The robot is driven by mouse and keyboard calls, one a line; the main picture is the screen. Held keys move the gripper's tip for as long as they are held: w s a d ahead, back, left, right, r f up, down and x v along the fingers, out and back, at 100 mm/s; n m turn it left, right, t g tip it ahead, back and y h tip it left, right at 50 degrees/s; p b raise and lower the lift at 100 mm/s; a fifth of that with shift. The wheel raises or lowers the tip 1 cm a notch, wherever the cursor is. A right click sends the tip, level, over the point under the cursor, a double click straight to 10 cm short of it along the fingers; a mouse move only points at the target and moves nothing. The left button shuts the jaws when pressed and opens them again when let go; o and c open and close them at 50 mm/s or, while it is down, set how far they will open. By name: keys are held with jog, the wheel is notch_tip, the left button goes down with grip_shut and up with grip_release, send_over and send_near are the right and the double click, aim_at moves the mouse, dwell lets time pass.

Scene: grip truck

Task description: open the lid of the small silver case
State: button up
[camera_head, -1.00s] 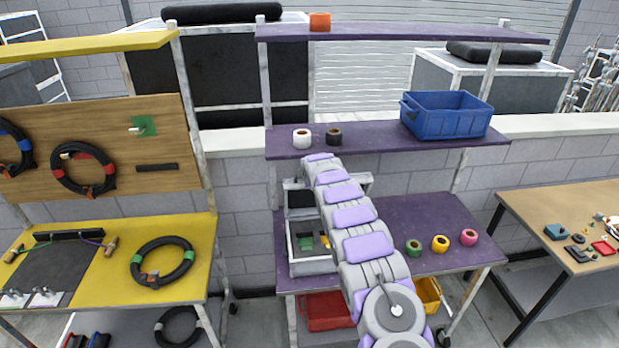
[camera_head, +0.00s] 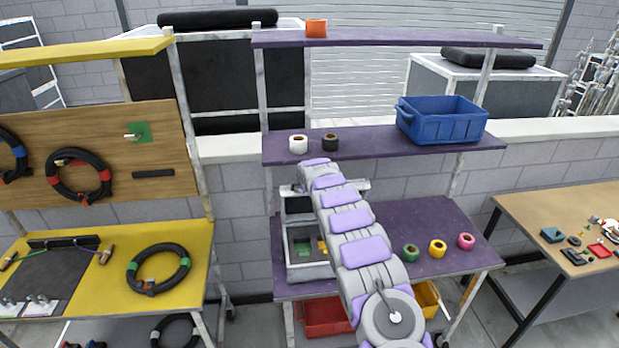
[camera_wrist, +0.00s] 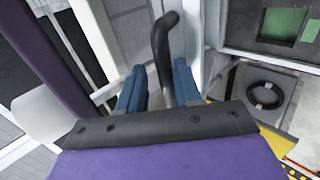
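The small silver case (camera_head: 312,271) stands at the left of the purple table. Its lid (camera_head: 297,206) stands raised at the back, with a dark inner face; my arm hides part of it. Green and yellow pieces show inside. In the wrist view, an edge of what looks like the case (camera_wrist: 240,52) is at the upper right, with green inside. My gripper (camera_wrist: 158,84) has its two blue fingers apart. A black curved handle (camera_wrist: 166,45) passes between them, with a gap on its left side. I cannot tell whether the right finger touches it.
Green, yellow and pink rolls (camera_head: 438,249) sit to the right on the purple table (camera_head: 420,222). The purple shelf above holds a blue bin (camera_head: 443,130) and white and dark rolls (camera_head: 298,144). Red and yellow bins are below. The yellow workbench (camera_head: 100,255) is at the left.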

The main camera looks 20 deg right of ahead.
jog(key=b+v, duration=0.2)
jog(key=v, duration=1.5)
dwell(0.4)
